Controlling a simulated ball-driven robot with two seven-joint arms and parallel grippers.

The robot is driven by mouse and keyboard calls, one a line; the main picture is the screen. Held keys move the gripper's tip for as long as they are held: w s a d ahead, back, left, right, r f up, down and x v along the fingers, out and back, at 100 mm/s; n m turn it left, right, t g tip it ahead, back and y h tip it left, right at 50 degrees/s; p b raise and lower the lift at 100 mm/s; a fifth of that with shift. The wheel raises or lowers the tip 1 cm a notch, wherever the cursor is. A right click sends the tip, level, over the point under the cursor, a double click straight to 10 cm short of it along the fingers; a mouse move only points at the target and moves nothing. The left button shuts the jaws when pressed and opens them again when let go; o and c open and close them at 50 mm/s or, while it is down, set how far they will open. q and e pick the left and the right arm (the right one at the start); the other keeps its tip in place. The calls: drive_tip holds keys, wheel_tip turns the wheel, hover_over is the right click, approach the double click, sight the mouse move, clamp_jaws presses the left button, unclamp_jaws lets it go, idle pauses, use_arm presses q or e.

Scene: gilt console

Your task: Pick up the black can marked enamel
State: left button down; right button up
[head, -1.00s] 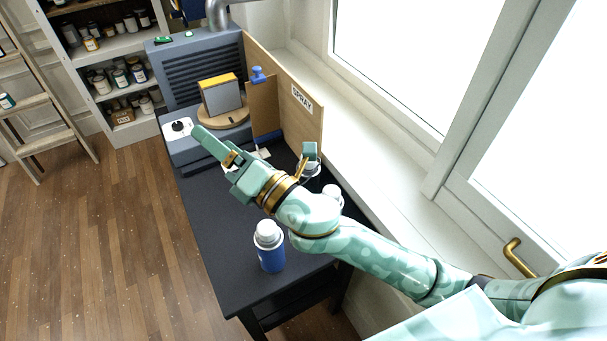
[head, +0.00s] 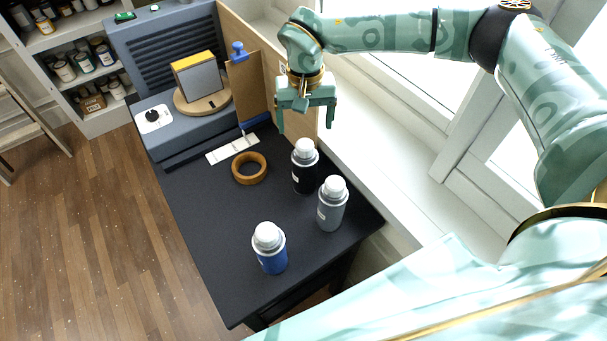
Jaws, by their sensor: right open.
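A black can (head: 304,170) with a pale cap stands upright on the black table (head: 215,225), near the window side. A small pale label shows on it, too small to read. A grey can (head: 331,205) stands just in front of it to the right, and a blue can (head: 270,250) stands nearer the front edge. My right gripper (head: 305,126) points down above and behind the black can, open and empty, its two fingers spread apart. It does not appear to touch the can. My left gripper is not in view.
A wooden ring (head: 249,168) lies left of the black can. A white strip (head: 232,148) lies behind it. A grey booth (head: 165,60) with a round wooden stand (head: 203,101) fills the back. The window sill (head: 400,170) borders the right. The table's left front is clear.

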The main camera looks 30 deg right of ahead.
sight(305, 144)
wheel_tip(305, 144, down, 8)
drive_tip(key=b, duration=0.5)
drive_tip(key=shift+b, duration=0.4)
wheel_tip(305, 144, down, 5)
drive_tip(key=b, duration=0.5)
drive_tip(key=shift+w+f, duration=0.1)
drive_tip(key=shift+r, duration=0.25)
drive_tip(key=c, duration=1.8)
drive_tip(key=shift+r, duration=0.1)
